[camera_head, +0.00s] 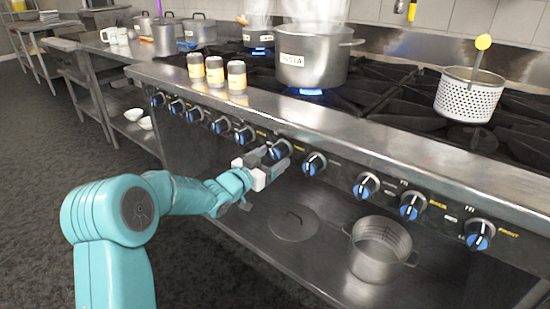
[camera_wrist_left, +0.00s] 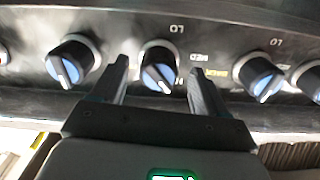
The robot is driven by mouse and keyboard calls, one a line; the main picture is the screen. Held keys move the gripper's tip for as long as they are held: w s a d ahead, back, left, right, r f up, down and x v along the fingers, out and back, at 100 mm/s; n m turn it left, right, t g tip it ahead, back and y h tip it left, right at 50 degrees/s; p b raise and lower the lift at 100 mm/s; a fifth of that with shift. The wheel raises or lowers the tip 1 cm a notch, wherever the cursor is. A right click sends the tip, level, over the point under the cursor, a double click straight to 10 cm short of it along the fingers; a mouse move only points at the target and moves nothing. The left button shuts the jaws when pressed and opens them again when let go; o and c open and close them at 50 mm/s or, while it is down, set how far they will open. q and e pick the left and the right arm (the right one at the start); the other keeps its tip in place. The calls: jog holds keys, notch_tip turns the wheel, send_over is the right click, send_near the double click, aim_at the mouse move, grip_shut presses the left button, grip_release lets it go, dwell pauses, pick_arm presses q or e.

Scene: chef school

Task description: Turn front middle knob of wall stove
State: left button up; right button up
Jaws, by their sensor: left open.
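The wall stove (camera_head: 400,150) has a row of black knobs with blue faces along its front panel. My left gripper (camera_head: 275,157) is open at a knob (camera_head: 280,149) near the middle of that row. In the left wrist view the open fingers of my left gripper (camera_wrist_left: 158,68) stand on either side of this knob (camera_wrist_left: 158,77), with gaps on both sides. The knob's white pointer line is tilted. My right gripper is not in view.
Neighbouring knobs sit left (camera_wrist_left: 72,62) and right (camera_wrist_left: 262,78). A steaming pot (camera_head: 312,60), several jars (camera_head: 215,72) and a perforated basket (camera_head: 468,98) stand on top. Below are a pot (camera_head: 380,255) and a lid (camera_head: 293,224) on the lower shelf.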

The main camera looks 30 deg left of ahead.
pick_arm(q)
jog(key=shift+w+d, duration=0.1)
jog(key=shift+w, duration=0.95)
jog(key=c, duration=1)
jog(key=shift+o, duration=0.2)
jog(key=shift+f+m+b, duration=0.2)
jog(key=shift+m+b, duration=1)
jog(key=shift+b, duration=0.35)
jog(key=m+b, duration=0.2)
jog(key=m, duration=0.1)
jog(key=shift+b, duration=0.35)
jog(key=shift+r+m+b, duration=0.2)
jog(key=shift+m+b, duration=0.6)
jog(key=shift+m, duration=0.4)
jog(key=o, duration=1)
jog(key=shift+r, duration=0.1)
jog(key=shift+c, duration=0.2)
